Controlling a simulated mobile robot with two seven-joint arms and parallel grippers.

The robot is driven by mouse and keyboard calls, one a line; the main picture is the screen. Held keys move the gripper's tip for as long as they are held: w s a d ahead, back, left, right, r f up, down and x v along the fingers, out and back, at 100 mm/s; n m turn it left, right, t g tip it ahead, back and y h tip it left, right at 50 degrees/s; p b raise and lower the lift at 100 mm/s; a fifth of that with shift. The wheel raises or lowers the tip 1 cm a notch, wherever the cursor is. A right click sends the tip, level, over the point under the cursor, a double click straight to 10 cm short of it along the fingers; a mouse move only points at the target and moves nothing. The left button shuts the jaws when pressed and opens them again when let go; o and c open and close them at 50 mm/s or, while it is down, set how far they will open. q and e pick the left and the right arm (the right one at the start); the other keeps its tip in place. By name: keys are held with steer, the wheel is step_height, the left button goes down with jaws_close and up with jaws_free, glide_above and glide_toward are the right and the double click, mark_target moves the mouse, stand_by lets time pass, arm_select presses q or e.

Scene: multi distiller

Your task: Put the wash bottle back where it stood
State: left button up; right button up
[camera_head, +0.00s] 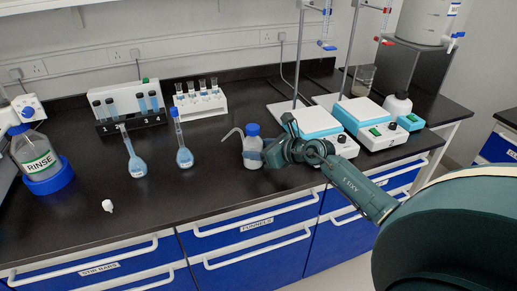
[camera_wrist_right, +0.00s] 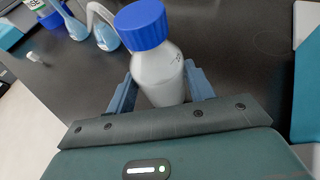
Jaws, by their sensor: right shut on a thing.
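The wash bottle (camera_head: 251,150) is a translucent white bottle with a blue cap and a bent spout pointing left. It is upright at the black bench top, right of the blue-filled flasks; I cannot tell whether its base touches the bench. My right gripper (camera_head: 266,152) reaches it from the right and is shut on its body. In the right wrist view the wash bottle (camera_wrist_right: 158,72) stands between the two blue-grey fingers of the right gripper (camera_wrist_right: 160,92), below the cap. My left gripper is not in view.
Two volumetric flasks (camera_head: 184,155) (camera_head: 135,162) stand left of the bottle. Racks of vials (camera_head: 200,100) stand behind. Two stirrer hotplates (camera_head: 310,122) (camera_head: 370,120) are to the right. A RINSE bottle (camera_head: 38,158) is far left, and a small white piece (camera_head: 107,206) lies near the front.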

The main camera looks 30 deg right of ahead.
steer(key=shift+f, duration=0.1)
steer(key=o, duration=0.8)
steer(key=shift+c, duration=0.2)
steer(key=v, duration=1.2)
steer(key=shift+r, duration=0.2)
